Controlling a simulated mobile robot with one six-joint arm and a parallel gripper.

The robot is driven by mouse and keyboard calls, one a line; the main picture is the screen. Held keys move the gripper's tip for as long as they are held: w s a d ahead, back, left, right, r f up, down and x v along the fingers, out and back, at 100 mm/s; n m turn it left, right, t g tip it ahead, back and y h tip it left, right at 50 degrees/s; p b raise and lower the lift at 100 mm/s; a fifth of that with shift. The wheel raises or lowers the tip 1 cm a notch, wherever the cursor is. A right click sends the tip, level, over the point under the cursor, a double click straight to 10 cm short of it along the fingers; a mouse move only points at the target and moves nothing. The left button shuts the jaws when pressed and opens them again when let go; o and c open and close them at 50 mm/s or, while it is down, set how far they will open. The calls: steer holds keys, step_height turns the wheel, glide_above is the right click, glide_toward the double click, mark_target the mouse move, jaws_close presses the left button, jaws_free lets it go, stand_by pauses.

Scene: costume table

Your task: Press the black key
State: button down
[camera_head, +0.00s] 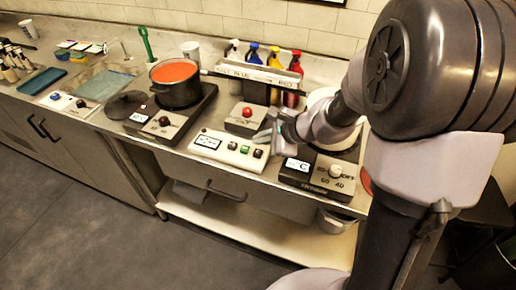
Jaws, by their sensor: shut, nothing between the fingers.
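A pale control box (222,158) with a small display and a row of small keys sits at the front edge of the counter. The rightmost key looks dark and is probably the black key (257,154). The keys to its left look greenish. My gripper (263,137) is shut and empty. In the picture it appears just above and behind the dark key. I cannot tell whether it touches anything.
A box with a red button (247,112) stands behind the control box. A dark unit with a white knob (335,171) is close on the right. A pot of red liquid (175,83) sits on a black hotplate at left. Colored bottles (273,59) stand behind.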

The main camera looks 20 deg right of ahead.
mark_target(261, 153)
step_height(261, 153, up, 3)
steer(key=shift+r+p, duration=0.2)
steer(key=shift+p, duration=0.9)
steer(key=shift+f, duration=0.1)
steer(key=s+a+r+n+g, duration=0.1)
steer(key=s+a+r+n, duration=0.35)
steer(key=s, duration=0.35)
steer(key=s+a+r+n+g, duration=0.1)
steer(key=s+a+r+n, duration=0.3)
steer(key=s+r+n, duration=0.25)
steer(key=s+d+n+h, duration=0.3)
steer(key=s+d+n, duration=0.1)
steer(key=s, duration=0.6)
steer(key=shift+r, duration=0.1)
